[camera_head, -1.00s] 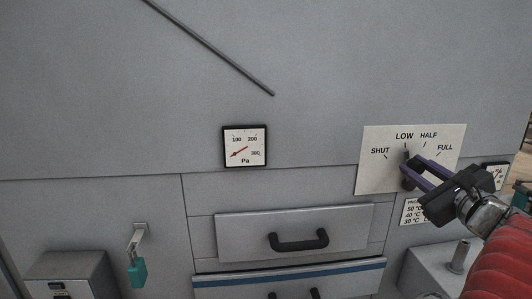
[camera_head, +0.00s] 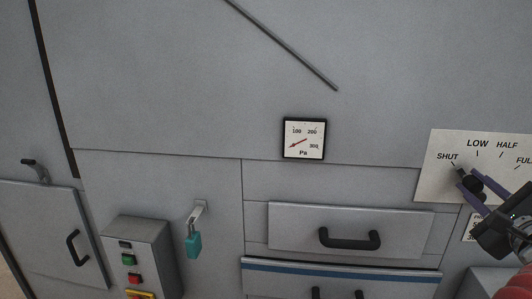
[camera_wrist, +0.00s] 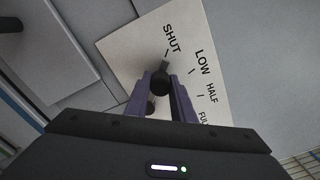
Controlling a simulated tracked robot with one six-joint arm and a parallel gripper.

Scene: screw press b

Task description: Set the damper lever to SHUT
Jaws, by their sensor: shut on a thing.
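The damper plate (camera_head: 432,183) is a pale panel marked SHUT, LOW, HALF and FULL on the right of the head view. It also fills the middle of the wrist view (camera_wrist: 150,40). The dark damper lever (camera_head: 460,172) points up and left toward the SHUT mark; in the wrist view the lever (camera_wrist: 162,78) also points at the SHUT mark. My gripper (camera_head: 471,187) has its purple fingers shut on the lever's round knob. In the wrist view my gripper (camera_wrist: 162,92) has one finger on each side of the knob.
A Pa gauge (camera_head: 303,138) with a red needle is left of the plate. Below are drawers with a dark handle (camera_head: 349,238).

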